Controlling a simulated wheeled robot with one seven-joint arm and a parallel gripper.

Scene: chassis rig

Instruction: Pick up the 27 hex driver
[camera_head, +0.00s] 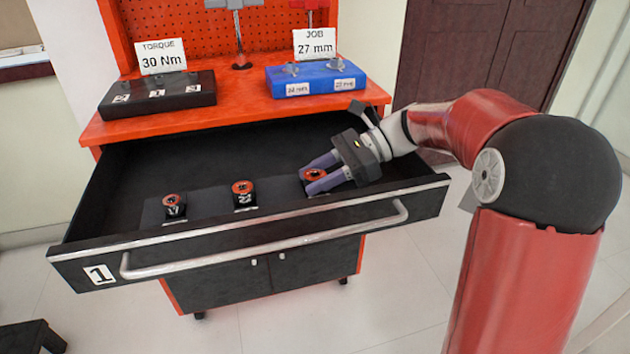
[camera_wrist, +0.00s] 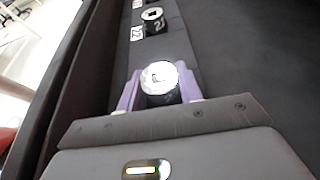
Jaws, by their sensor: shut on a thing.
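Several hex drivers stand in a row in the open drawer (camera_head: 215,239). The rightmost driver (camera_head: 313,173) has a red-orange top and is between the purple fingers of my gripper (camera_head: 318,176). The wrist view shows my gripper (camera_wrist: 160,92) shut on this driver (camera_wrist: 160,78), with a finger on each side; its top is bright. Its label is hidden, so I cannot read its number. The middle driver (camera_head: 242,188) and the left driver (camera_head: 173,201) stand upright to the left, apart from my gripper. The middle one also shows in the wrist view (camera_wrist: 153,15).
On the orange bench top (camera_head: 240,108) stand a black case (camera_head: 200,99) with a "TORQUE 30 Nm" sign and a blue case (camera_head: 345,74) with a "JOB 27 mm" sign. The drawer's front wall and handle (camera_head: 270,240) lie close to the drivers. The drawer's back is empty.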

